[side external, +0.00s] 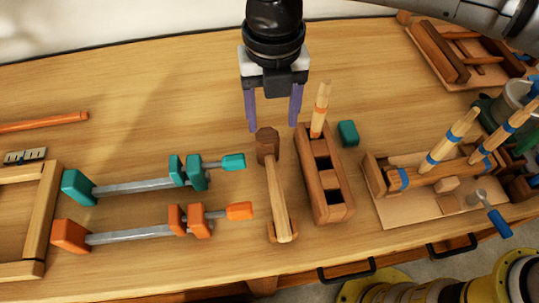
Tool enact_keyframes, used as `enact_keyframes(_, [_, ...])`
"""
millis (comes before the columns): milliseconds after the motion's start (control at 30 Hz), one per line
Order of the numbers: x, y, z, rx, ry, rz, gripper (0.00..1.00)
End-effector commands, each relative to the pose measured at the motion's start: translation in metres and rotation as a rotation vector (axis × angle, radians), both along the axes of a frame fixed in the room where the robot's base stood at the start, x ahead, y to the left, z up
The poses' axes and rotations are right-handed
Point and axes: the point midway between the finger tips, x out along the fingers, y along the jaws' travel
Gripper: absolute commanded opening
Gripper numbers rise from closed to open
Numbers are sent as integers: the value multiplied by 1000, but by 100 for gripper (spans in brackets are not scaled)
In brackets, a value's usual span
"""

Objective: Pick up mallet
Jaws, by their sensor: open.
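The wooden mallet (277,194) lies on the workbench near the middle of the side external view. Its darker head (267,143) is at the far end, and its pale handle runs toward the front edge. The handle's near end lies at a small brown wooden block (282,241). My gripper (272,126) points down with its two purple fingers spread open and nothing between them. It appears above or just behind the mallet head. The exact height and gap cannot be told from this one view.
A slotted wooden rack (331,203) holding a pale-handled tool (320,108) stands close right of the mallet, with a teal block (348,133) beside it. Teal (140,184) and orange (140,233) clamps lie left. A wooden frame (45,222) is far left.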

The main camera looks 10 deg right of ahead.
Motion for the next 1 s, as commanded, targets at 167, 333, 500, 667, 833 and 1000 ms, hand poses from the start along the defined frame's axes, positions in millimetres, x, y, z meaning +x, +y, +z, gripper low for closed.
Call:
enact_keyframes(167, [0,0,-27,0,0,-1,63])
enact_keyframes(333, [0,-1,-54,-2,2,-1,63])
enact_keyframes(500, [0,-1,-86,-1,1,-1,63])
enact_keyframes(667, [1,0,-105,1,0,-1,63])
enact_keyframes(833, [2,0,-114,0,0,-1,63])
enact_keyframes(1000, [9,0,-137,-1,1,-3,63])
